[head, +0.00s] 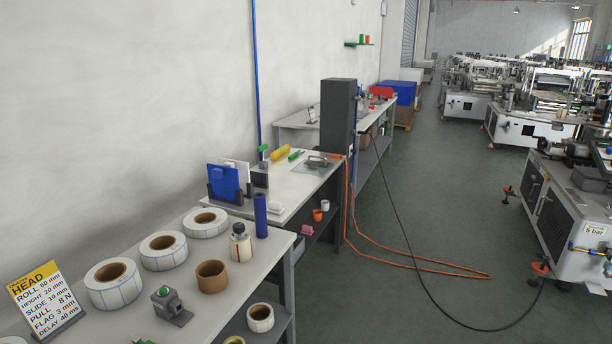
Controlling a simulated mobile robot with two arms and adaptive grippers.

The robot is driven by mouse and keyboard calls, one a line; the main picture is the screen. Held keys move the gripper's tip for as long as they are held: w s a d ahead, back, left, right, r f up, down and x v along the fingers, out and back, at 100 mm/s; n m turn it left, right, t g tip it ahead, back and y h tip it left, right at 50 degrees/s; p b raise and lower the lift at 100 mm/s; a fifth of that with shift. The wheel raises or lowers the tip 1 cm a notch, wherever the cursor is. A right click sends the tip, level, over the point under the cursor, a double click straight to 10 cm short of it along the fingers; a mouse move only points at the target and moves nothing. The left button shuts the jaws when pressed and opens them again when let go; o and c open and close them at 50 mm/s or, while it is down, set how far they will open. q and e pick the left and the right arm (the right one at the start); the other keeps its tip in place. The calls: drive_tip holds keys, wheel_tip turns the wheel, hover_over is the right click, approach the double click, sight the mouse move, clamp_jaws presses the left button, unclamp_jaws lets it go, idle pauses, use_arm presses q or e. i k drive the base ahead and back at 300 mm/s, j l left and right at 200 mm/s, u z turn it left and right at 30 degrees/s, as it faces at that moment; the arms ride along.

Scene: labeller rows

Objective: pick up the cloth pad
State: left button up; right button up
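I cannot tell for sure which thing is the cloth pad. A small white, soft-looking piece (276,208) lies near the front of the second bench, right of the blue and white upright boards, and could be it. A small pink piece (307,230) on the shelf below that bench is too small to make out. Neither of my grippers is in view.
An orange hose (430,270) and black cable cross the floor. Machines (570,215) stand right.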

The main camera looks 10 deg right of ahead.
sight(275, 208)
drive_tip(key=i+l+z, duration=0.1)
drive_tip(key=i+l, duration=0.15)
drive_tip(key=i, duration=0.25)
drive_tip(key=i+l, duration=0.2)
drive_tip(key=i, duration=0.3)
drive_tip(key=l+z, duration=0.05)
